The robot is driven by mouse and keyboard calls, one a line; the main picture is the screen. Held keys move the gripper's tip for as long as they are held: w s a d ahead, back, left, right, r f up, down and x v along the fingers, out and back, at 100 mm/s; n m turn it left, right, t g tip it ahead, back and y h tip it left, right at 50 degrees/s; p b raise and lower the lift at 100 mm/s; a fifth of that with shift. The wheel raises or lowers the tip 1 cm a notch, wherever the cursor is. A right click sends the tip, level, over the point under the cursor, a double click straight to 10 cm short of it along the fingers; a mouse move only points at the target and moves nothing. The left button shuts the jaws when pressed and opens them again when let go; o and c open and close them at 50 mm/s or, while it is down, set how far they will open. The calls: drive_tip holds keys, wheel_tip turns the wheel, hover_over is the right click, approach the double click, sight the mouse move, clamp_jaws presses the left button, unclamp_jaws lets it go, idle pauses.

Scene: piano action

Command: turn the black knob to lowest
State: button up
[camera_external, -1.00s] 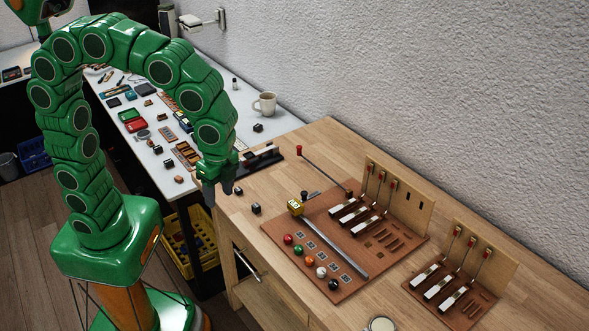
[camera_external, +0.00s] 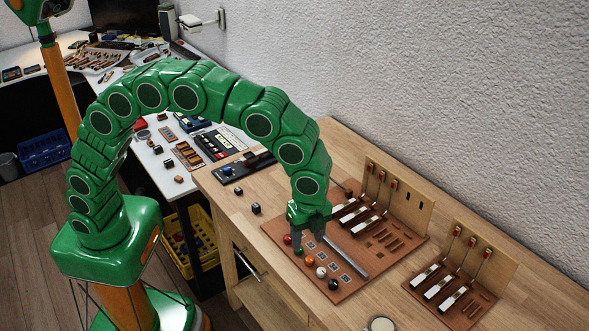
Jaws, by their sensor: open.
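A small round black knob (camera_external: 333,284) sits at the near end of a row of coloured knobs on the brown board (camera_external: 352,291). The white knob (camera_external: 321,272) and orange knob (camera_external: 310,261) come before it, and the red knob (camera_external: 287,239) is at the far end. My gripper (camera_external: 309,246) points down over the far part of this row, apart from the black knob. Its fingers are open, with nothing visible between them. The green knob and the yellow block on the board are hidden by my gripper. The black knob's setting cannot be read.
A grey bar (camera_external: 345,259) lies along the board, right of my gripper. Several piano-key levers (camera_external: 365,224) stand behind it. A second lever board (camera_external: 450,287) is to the right. Small dark cubes (camera_external: 256,208) lie left on the wooden table. A round lidded item (camera_external: 381,324) is at the front.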

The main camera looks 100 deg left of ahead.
drive_tip(key=m, duration=0.2)
hover_over(334, 282)
wheel_tip(334, 282, down, 5)
drive_tip(key=shift+f, duration=4.1)
drive_tip(key=shift+c, duration=0.5)
clamp_jaws()
